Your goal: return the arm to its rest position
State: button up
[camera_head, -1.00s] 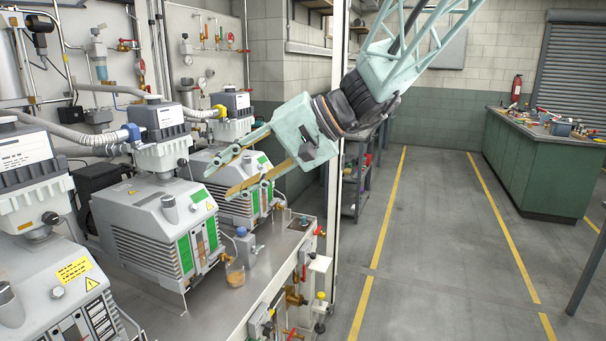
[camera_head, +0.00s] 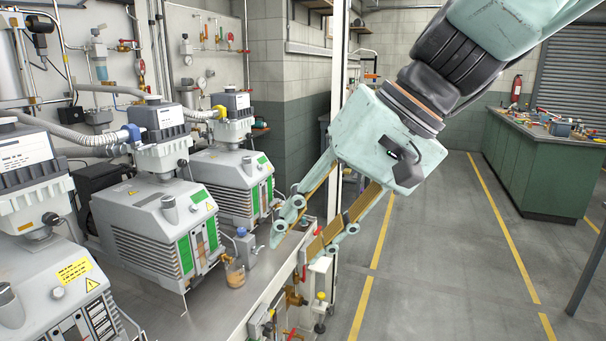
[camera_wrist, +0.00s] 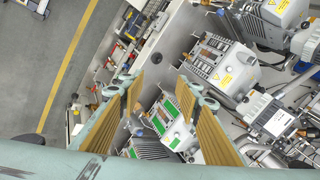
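My gripper (camera_head: 293,245) is pale green with tan finger pads. In the head view it hangs from my arm at upper right, over the right end of the pump bench (camera_head: 228,307), fingers pointing down and left. The two fingers are spread apart with nothing between them. In the wrist view the open fingers (camera_wrist: 158,100) frame the bench and pumps below. It appears apart from the bench, though the exact height cannot be told.
Several grey vacuum pumps (camera_head: 152,240) stand on the bench. A white post (camera_head: 338,75) rises behind my gripper. The floor (camera_head: 440,260) to the right is clear; a green workbench (camera_head: 540,165) stands beyond.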

jog(key=s+d+f+t+h, duration=0.1)
jog(key=s+d+f+h, duration=0.1)
jog(key=s+d, duration=0.7)
jog(key=s+d+f+m+t+h, duration=0.1)
jog(key=s+d+f+h, duration=0.2)
jog(key=s+d, duration=0.6)
jog(key=d+h, duration=0.1)
jog(key=d, duration=0.2)
jog(key=shift+s+d+h, duration=0.2)
jog(key=shift+h, duration=0.1)
jog(key=shift+c, duration=0.7)
dwell(1.4)
jog(key=shift+a, duration=0.1)
